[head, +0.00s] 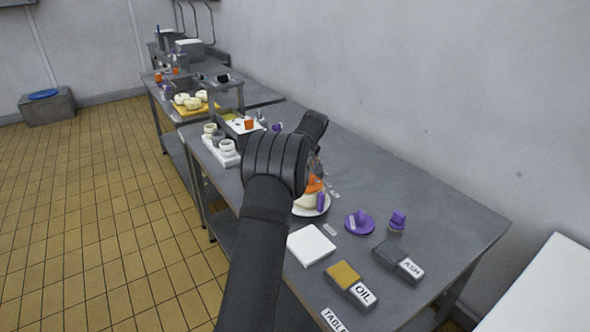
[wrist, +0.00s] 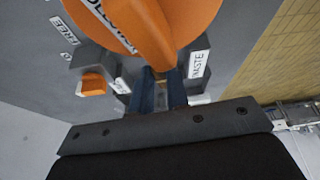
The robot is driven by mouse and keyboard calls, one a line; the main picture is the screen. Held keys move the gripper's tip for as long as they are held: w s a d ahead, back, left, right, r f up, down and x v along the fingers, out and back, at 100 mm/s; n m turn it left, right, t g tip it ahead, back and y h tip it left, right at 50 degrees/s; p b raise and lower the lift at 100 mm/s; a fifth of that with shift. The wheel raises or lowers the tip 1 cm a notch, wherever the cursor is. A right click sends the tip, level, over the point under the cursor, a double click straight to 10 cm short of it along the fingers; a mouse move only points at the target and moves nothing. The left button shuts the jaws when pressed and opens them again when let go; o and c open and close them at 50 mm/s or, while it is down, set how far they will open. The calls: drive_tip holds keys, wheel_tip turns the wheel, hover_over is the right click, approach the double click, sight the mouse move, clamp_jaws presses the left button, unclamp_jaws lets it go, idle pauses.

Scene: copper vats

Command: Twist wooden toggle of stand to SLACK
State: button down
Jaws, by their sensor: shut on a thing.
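A large orange disc with a handle (wrist: 160,28) lies just beyond and above the fingertips and hides what is behind. A grey block with an orange part (wrist: 93,84) is to the left. I cannot read a SLACK mark. In the head view my own arm hides the fingertips and most of the stand.
A plate with pale and purple things (head: 311,206) is beside my arm. A white board (head: 311,245), a purple disc (head: 359,222), an OIL block (head: 352,286) and an ASH block (head: 400,262) lie nearer. A WASTE label (wrist: 199,64) is right of my fingers. The table's wall side is mostly clear.

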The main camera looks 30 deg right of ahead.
drive_tip(key=n, duration=0.2)
drive_tip(key=n+y, duration=0.1)
drive_tip(key=n, duration=0.1)
drive_tip(key=shift+w+d+n+y, duration=0.1)
drive_tip(key=shift+d+n+y, duration=0.2)
drive_tip(key=shift+d, duration=0.1)
drive_tip(key=n, duration=0.1)
drive_tip(key=n+g+y, duration=0.1)
drive_tip(key=n, duration=0.2)
drive_tip(key=shift+w+d, duration=0.2)
drive_tip(key=shift+d, duration=0.05)
drive_tip(key=shift+n+g, duration=0.4)
drive_tip(key=c, duration=1.4)
unclamp_jaws()
drive_tip(key=shift+m, duration=0.3)
